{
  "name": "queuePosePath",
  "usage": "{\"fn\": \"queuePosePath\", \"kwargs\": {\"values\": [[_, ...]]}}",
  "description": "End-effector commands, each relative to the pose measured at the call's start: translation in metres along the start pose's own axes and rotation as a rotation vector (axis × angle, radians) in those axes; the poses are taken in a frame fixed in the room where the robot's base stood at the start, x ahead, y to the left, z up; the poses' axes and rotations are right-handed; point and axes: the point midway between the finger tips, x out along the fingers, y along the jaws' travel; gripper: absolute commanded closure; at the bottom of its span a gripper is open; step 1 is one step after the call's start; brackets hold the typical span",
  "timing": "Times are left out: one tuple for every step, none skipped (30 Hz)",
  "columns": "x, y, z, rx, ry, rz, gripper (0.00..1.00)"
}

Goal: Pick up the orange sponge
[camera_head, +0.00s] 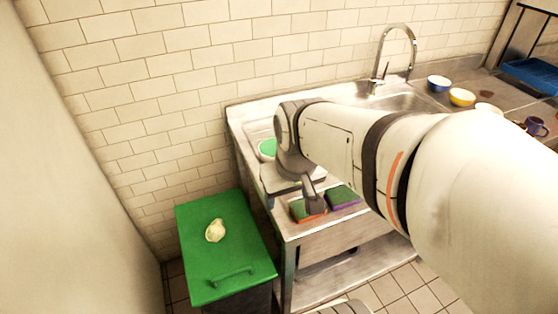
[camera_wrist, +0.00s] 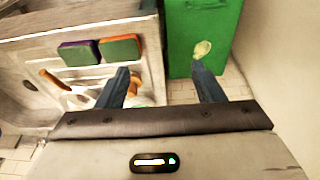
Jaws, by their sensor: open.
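The orange sponge (camera_head: 299,213) has a green top and orange sides. It lies near the front edge of the steel sink counter, partly hidden by a finger in the head view. In the wrist view the orange sponge (camera_wrist: 119,48) lies just beyond and left of the left fingertip. My gripper (camera_head: 293,199) is over the counter's front left corner. In the wrist view my gripper (camera_wrist: 160,70) is open, with nothing between its fingers. The sponge is outside the gap between them; whether a finger touches it, I cannot tell.
A purple sponge with a green top (camera_head: 342,197) lies right beside the orange one. A green bin (camera_head: 225,275) stands left of the counter, with a pale crumpled item (camera_head: 215,230) on its lid. A green bowl (camera_head: 266,149), blue bowl (camera_head: 438,84) and yellow bowl (camera_head: 462,97) stand farther back.

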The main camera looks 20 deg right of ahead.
Motion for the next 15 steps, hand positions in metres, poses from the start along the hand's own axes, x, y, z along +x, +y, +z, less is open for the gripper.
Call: {"fn": "queuePosePath", "kwargs": {"values": [[0.011,0.009,-0.009,0.003,-0.033,0.003,0.34],[0.018,0.015,-0.015,-0.001,-0.047,0.005,0.32],[0.027,0.023,-0.023,-0.005,-0.068,0.006,0.28],[0.035,0.029,-0.028,-0.008,-0.084,0.006,0.26],[0.043,0.036,-0.033,-0.012,-0.098,0.006,0.24],[0.054,0.044,-0.039,-0.018,-0.118,0.004,0.2],[0.062,0.051,-0.043,-0.02,-0.131,0.003,0.18],[0.071,0.057,-0.046,-0.025,-0.144,0.001,0.15],[0.081,0.065,-0.05,-0.029,-0.16,-0.002,0.12],[0.089,0.071,-0.052,-0.032,-0.171,-0.004,0.1],[0.096,0.076,-0.053,-0.035,-0.182,-0.007,0.07],[0.105,0.083,-0.055,-0.039,-0.194,-0.011,0.04],[0.111,0.087,-0.056,-0.042,-0.202,-0.013,0.03],[0.117,0.091,-0.057,-0.044,-0.209,-0.015,0.03],[0.123,0.095,-0.058,-0.047,-0.217,-0.018,0.03]]}}
